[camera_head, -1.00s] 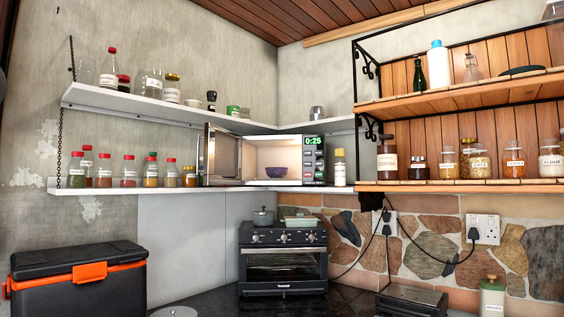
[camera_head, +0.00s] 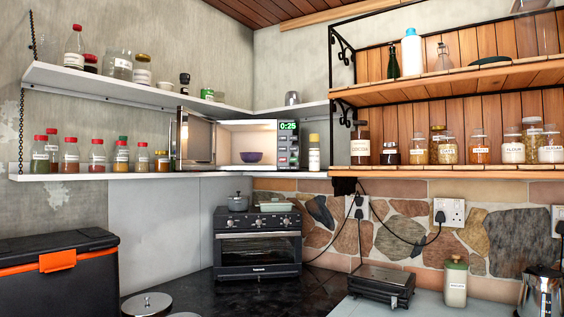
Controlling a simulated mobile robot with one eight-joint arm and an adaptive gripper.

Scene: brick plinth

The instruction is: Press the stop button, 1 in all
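A microwave (camera_head: 289,168) stands on the white corner shelf, left of the picture's middle. Its door (camera_head: 195,143) is swung open to the left, and a purple bowl (camera_head: 251,157) sits inside the lit cavity. Its display reads 0:25 in green. Below the display is a control panel (camera_head: 288,148) with small dark, grey and reddish buttons; their labels are too small to read, so I cannot tell which is the stop button. My gripper is not in view.
A toaster oven (camera_head: 257,248) stands on the dark counter (camera_head: 200,290) below. Jars line the white shelf (camera_head: 95,176) and the wooden shelves (camera_head: 450,88) at right. A black and orange cooler (camera_head: 57,272) is at left, and a grill (camera_head: 382,283) at right.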

